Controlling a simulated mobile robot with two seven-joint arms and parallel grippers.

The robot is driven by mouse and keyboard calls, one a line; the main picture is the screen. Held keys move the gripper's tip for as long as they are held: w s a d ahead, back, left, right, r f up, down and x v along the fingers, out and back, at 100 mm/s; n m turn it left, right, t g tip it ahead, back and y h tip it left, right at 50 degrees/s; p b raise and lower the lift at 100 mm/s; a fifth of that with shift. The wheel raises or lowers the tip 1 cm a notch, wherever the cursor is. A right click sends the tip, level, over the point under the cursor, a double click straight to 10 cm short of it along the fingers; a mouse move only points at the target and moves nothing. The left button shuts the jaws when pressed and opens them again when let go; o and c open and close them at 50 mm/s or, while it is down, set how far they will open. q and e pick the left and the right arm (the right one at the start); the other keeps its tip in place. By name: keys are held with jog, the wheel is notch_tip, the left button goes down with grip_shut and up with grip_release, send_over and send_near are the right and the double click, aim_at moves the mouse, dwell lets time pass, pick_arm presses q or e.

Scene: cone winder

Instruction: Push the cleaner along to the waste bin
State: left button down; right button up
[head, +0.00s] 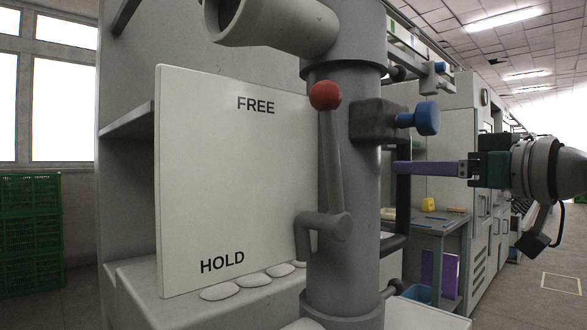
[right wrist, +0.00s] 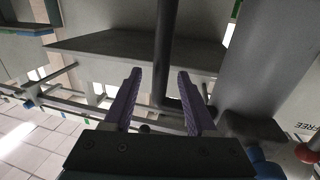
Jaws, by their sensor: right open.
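The cleaner (head: 362,200) is a thick grey upright column with a wide pipe mouth at its top left. Its lever with a red ball (head: 325,95) points up, near the word FREE on the pale plate (head: 230,190). A dark handle bar (head: 403,212) stands on the column's right side, below a blue knob (head: 427,117). My right gripper (head: 397,168) is at this bar with its purple fingers level. In the right wrist view the open fingers (right wrist: 159,75) lie either side of the bar (right wrist: 166,45); contact cannot be told. My left gripper is not in view.
A blue container (head: 418,293) is partly hidden low behind the column; whether it is the waste bin is unclear. A bench (head: 440,222) with a yellow object stands behind. Green crates (head: 30,235) are stacked at far left. Floor at the right is open.

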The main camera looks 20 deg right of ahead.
jog(key=w+a, duration=0.1)
jog(key=w, duration=0.5)
jog(key=shift+a, duration=0.2)
grip_shut()
dwell(0.4)
dwell(1.0)
